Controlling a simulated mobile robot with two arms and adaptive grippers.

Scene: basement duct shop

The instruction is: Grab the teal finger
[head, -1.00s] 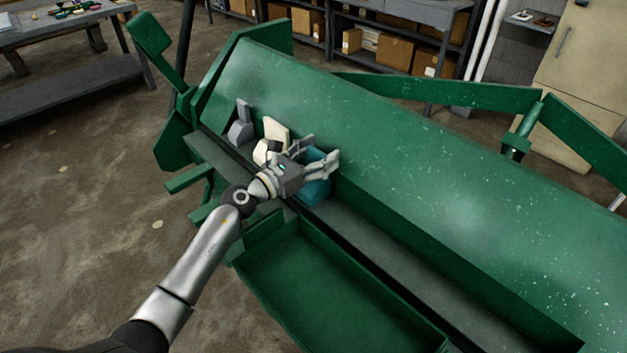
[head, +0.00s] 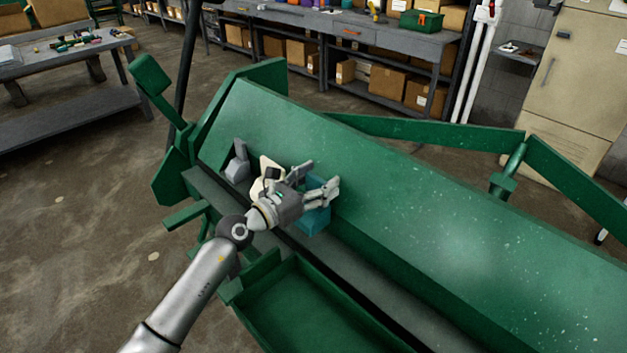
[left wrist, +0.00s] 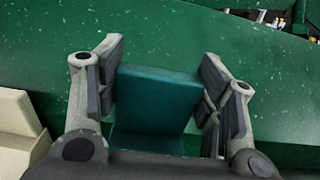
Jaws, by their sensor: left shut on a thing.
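The teal finger (head: 314,221) is a blocky piece on the bed of the green folding machine, against its sloped green face. In the left wrist view the teal finger (left wrist: 155,100) fills the space between the two finger pads. My left gripper (head: 318,180) is shut on it, with a pad at each side. The gripper partly hides the teal finger in the head view. My right gripper is not in view.
A cream finger (head: 267,172) stands just left of the gripper, with a grey finger (head: 237,165) farther left. A green tray (head: 300,310) is in front of the bed. The bed (head: 375,280) to the right is clear. A workbench (head: 350,35) with boxes below stands behind.

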